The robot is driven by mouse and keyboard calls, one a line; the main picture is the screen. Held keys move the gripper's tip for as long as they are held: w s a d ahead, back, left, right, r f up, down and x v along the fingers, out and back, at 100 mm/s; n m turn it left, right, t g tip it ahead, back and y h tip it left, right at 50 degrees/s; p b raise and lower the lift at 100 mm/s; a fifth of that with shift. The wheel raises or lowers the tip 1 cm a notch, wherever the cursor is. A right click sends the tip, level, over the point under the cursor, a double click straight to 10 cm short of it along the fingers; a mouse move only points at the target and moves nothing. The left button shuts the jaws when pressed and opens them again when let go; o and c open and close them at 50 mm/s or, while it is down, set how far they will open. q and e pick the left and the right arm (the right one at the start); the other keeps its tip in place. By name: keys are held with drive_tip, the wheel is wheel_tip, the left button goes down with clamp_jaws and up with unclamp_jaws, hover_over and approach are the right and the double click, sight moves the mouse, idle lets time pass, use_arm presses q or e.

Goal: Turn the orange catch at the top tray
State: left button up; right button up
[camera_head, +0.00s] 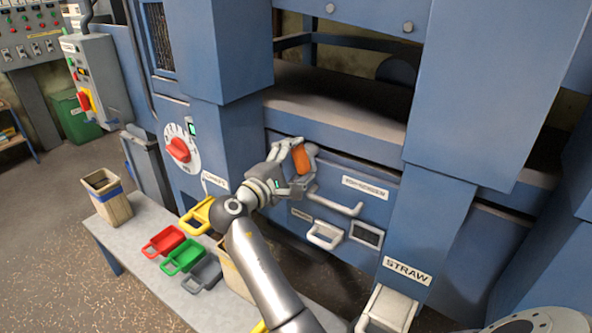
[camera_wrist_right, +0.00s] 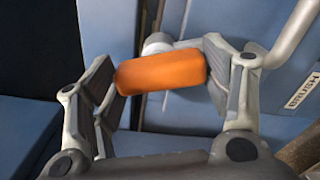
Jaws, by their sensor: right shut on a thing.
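The orange catch (camera_head: 302,158) is at the upper left of the top tray's blue front (camera_head: 385,212), beside a grey round knob-like part. My right gripper (camera_head: 298,168) is at the catch, its fingers on either side of it. In the right wrist view the orange catch (camera_wrist_right: 160,73) lies across between the two fingers of my right gripper (camera_wrist_right: 158,84), which is shut on it. The catch looks near upright in the head view. The top tray has a grey bar handle (camera_head: 336,202) and a white label. My left gripper is not in view.
A lower handle (camera_head: 325,236) is under the top tray. A red dial (camera_head: 179,150) is on the post at left. A grey bench (camera_head: 130,245) holds red (camera_head: 164,241), green (camera_head: 184,257) and grey scoops. A chute marked STRAW (camera_head: 390,308) is at lower right.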

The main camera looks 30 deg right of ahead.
drive_tip(key=m+b, duration=0.2)
drive_tip(key=m, duration=0.1)
drive_tip(key=shift+f+b, duration=0.15)
drive_tip(key=shift+b, duration=0.25)
drive_tip(key=shift+m+b, duration=0.3)
drive_tip(key=shift+m, duration=0.3)
drive_tip(key=o, duration=1)
